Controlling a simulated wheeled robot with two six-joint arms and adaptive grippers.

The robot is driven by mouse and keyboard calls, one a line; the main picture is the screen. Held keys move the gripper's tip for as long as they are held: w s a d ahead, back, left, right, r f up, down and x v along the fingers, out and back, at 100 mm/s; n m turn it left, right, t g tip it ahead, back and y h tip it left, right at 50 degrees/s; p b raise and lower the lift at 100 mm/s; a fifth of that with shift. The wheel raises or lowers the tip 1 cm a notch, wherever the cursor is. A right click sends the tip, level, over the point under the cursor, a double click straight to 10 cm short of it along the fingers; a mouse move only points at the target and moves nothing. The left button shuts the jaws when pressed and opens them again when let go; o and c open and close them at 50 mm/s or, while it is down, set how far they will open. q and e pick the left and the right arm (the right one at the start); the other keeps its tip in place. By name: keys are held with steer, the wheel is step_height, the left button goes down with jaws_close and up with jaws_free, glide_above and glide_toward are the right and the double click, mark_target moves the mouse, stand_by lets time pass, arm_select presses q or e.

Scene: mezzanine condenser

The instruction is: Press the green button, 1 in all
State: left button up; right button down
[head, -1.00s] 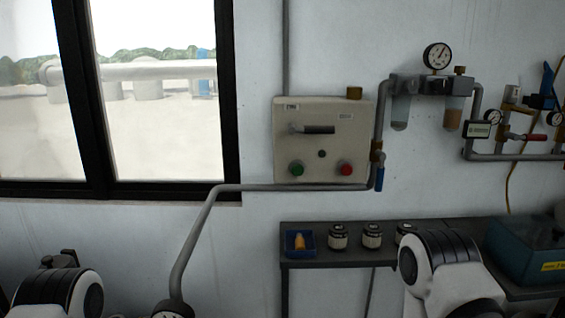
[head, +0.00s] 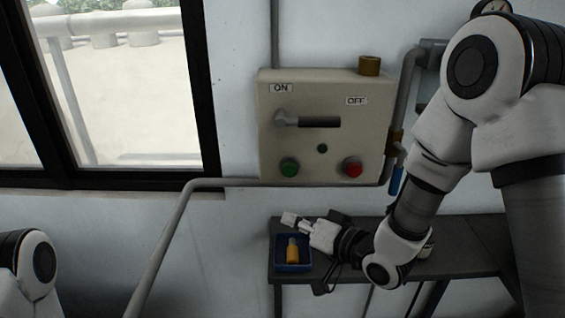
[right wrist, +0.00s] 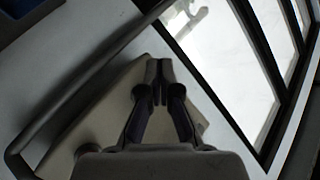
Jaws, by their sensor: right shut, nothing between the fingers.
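The green button (head: 289,167) is on the lower left of a beige wall box (head: 335,100), in the head view. A red button (head: 352,167) is at the box's lower right. My right gripper (head: 290,219) is shut and empty, below the green button and apart from it, above the bench. In the right wrist view the shut fingers (right wrist: 158,70) show in front of the beige box (right wrist: 100,105); I cannot make out the green button there. Of my left arm only a link shows at the lower left; its gripper is out of view.
A grey pipe (head: 235,183) runs below the box. A blue tray (head: 277,268) with an orange-yellow item stands on the dark bench (head: 455,262). A window is at left.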

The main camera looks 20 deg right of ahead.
step_height(320, 180, up, 4)
steer(key=s, duration=0.1)
arm_select(q)
steer(key=shift+s+a+r+p, duration=0.1)
steer(key=shift+s+r+p, duration=0.15)
steer(key=shift+r+p, duration=0.3)
steer(key=shift+s+a+r+p, duration=0.1)
steer(key=shift+s+r+p, duration=0.1)
steer(key=shift+r+p, duration=0.35)
arm_select(e)
glide_toward(284, 173)
steer(key=w+a+f, duration=0.1)
steer(key=w+a, duration=0.3)
steer(key=shift+f+t, duration=0.35)
steer(key=shift+t, duration=0.05)
arm_select(q)
steer(key=shift+r, duration=0.1)
arm_select(e)
steer(key=shift+w, duration=0.1)
arm_select(q)
steer(key=shift+r, duration=0.15)
arm_select(e)
steer(key=shift+w+d, duration=0.1)
steer(key=shift+w, duration=0.25)
